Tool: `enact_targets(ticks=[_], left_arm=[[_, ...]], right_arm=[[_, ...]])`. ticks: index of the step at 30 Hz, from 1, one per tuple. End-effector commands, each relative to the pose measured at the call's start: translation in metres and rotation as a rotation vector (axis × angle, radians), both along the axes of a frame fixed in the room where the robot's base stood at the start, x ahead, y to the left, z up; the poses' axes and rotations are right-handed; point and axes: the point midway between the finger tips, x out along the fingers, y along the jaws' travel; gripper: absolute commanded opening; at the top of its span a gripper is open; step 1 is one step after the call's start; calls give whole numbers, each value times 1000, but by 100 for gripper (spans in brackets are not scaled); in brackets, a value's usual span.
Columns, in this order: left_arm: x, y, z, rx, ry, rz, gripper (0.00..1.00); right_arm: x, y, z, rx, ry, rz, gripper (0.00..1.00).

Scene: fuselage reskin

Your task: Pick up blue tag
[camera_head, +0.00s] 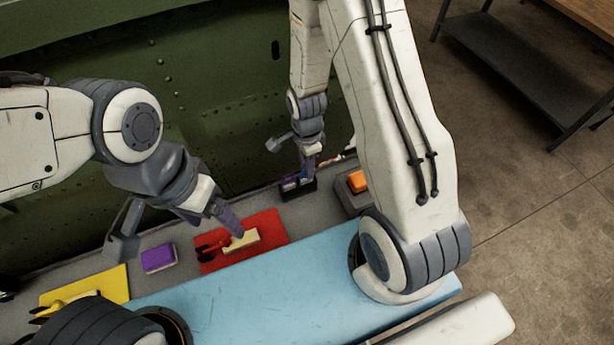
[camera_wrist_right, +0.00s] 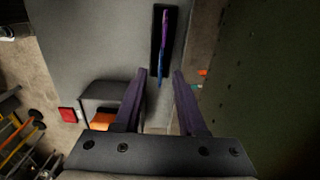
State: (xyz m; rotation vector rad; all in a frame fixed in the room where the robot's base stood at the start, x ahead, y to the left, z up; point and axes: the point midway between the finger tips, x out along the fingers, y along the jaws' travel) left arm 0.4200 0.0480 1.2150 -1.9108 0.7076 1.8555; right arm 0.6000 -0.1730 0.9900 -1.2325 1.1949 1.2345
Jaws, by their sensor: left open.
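A slim black holder (camera_head: 300,190) stands on the grey bench, with purple and blue pieces in it. In the right wrist view the holder (camera_wrist_right: 155,42) lies ahead of the fingers, and a blue tag (camera_wrist_right: 160,72) sticks out below a purple one (camera_wrist_right: 164,30). My right gripper (camera_wrist_right: 160,78) is open with nothing between its fingers, lined up with the blue end. In the head view my right gripper (camera_head: 290,163) is just above the holder, partly covering it. My left gripper (camera_head: 180,238) is open, one finger by a cream-handled tool (camera_head: 241,241) on a red mat.
A purple block (camera_head: 158,258) and a yellow mat (camera_head: 115,282) lie to the left. An orange block (camera_head: 357,181) sits in a grey box right of the holder. The green fuselage panel (camera_head: 220,90) stands behind; a light blue surface (camera_head: 270,300) is in front.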

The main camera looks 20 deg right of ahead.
Motion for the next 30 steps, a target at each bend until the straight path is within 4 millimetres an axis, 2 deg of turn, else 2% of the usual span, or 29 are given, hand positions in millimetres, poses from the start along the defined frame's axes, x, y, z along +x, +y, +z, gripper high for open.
enact_targets(ticks=[6, 13, 14, 16, 17, 30], left_arm=[[0, 0, 5, 0, 0, -1, 81], [0, 0, 5, 0, 0, -1, 81], [0, 0, 5, 0, 0, -1, 81], [0, 0, 5, 0, 0, -1, 81], [0, 0, 5, 0, 0, -1, 81], [0, 0, 5, 0, 0, -1, 81]], right_arm=[[0, 0, -17, 0, 0, 1, 40], [1, 1, -19, 0, -2, 1, 40], [1, 1, -19, 0, -2, 1, 32], [1, 1, -18, 0, -2, 1, 6], [1, 1, -18, 0, -2, 1, 0], [1, 1, -18, 0, -2, 1, 0]])
